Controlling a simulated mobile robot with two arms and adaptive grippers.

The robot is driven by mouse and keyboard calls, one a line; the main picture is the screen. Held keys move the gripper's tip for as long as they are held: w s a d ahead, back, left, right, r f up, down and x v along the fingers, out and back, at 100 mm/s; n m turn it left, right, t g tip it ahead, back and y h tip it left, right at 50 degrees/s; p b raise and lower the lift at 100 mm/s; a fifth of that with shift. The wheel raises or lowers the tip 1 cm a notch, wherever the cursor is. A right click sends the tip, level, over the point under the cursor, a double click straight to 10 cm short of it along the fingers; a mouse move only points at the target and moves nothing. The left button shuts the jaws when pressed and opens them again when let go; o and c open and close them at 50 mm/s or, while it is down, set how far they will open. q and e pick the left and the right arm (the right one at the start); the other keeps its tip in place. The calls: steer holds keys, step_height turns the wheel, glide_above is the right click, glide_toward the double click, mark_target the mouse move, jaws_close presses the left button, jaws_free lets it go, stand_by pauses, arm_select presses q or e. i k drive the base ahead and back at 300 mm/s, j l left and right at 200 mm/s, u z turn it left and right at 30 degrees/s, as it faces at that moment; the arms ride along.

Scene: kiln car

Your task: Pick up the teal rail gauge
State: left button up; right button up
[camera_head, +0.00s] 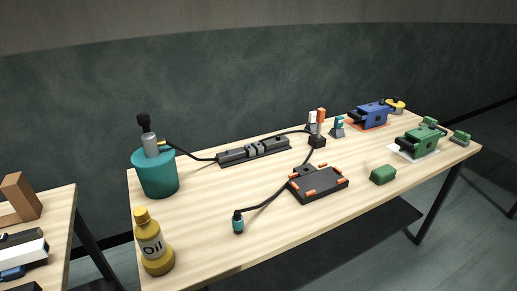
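A small upright teal piece (338,124) with a grey foot stands towards the back right of the wooden table (215,243); it may be the rail gauge, but it is too small to tell. A short teal and black cylinder (238,223) stands near the front edge at the end of a black cable. A large teal bucket (157,178) holding a grey and black tool stands at the left end. Neither gripper is in view.
A yellow oil bottle (154,248) stands at the front left corner. A black rail-like block (253,151), a black tray with orange parts (319,186), a green block (383,175), a blue machine (371,114) and a green machine (421,140) share the table. Cables cross its middle.

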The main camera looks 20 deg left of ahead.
mark_target(339, 121)
steer(key=l+u, duration=0.1)
steer(key=u, duration=0.65)
steer(key=l+u, duration=0.65)
steer(key=l, duration=0.15)
steer(key=l+u, duration=0.35)
steer(key=k+l, duration=0.05)
